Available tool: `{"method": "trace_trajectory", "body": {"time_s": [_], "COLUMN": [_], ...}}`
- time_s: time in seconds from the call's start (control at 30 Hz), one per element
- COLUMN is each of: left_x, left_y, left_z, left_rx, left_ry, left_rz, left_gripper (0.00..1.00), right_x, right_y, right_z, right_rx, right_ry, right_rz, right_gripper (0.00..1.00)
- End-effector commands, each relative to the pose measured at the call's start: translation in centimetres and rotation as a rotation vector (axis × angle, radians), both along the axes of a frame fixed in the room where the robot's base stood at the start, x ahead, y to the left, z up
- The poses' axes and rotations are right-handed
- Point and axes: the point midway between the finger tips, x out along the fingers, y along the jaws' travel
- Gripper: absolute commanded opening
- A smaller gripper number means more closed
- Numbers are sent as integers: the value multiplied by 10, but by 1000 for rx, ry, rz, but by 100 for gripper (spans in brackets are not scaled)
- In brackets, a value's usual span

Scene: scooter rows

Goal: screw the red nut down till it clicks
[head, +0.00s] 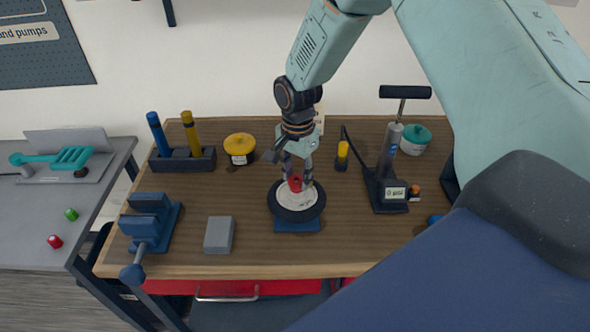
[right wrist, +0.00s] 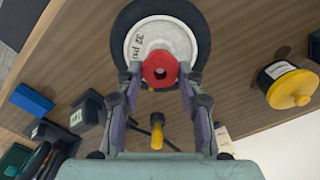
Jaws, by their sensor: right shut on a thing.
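The red nut (head: 295,183) sits at the centre of a small wheel (head: 282,208) with a black tyre and a pale hub, on a blue base (head: 297,226). In the right wrist view the red nut (right wrist: 160,69) shows a dark hole in its middle, and the hub has "32 psi" written on it. My right gripper (head: 297,176) reaches down from above and is shut on the red nut, with a fingertip on each side of it in the right wrist view (right wrist: 160,78). My left gripper is not in view.
A yellow-lidded tin (head: 240,147), a grey block (head: 219,235) and a blue vise (head: 150,225) are to the left.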

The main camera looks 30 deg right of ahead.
Motion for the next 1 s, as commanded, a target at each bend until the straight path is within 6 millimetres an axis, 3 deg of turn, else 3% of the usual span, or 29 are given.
{"method": "trace_trajectory", "body": {"time_s": [1.0], "left_x": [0], "left_y": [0], "left_z": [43], "left_rx": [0], "left_ry": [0], "left_rz": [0], "left_gripper": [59], "right_x": [-2], "right_y": [-2], "right_z": [0], "right_rx": [-4], "right_ry": [3], "right_rz": [-541], "right_gripper": [8]}}
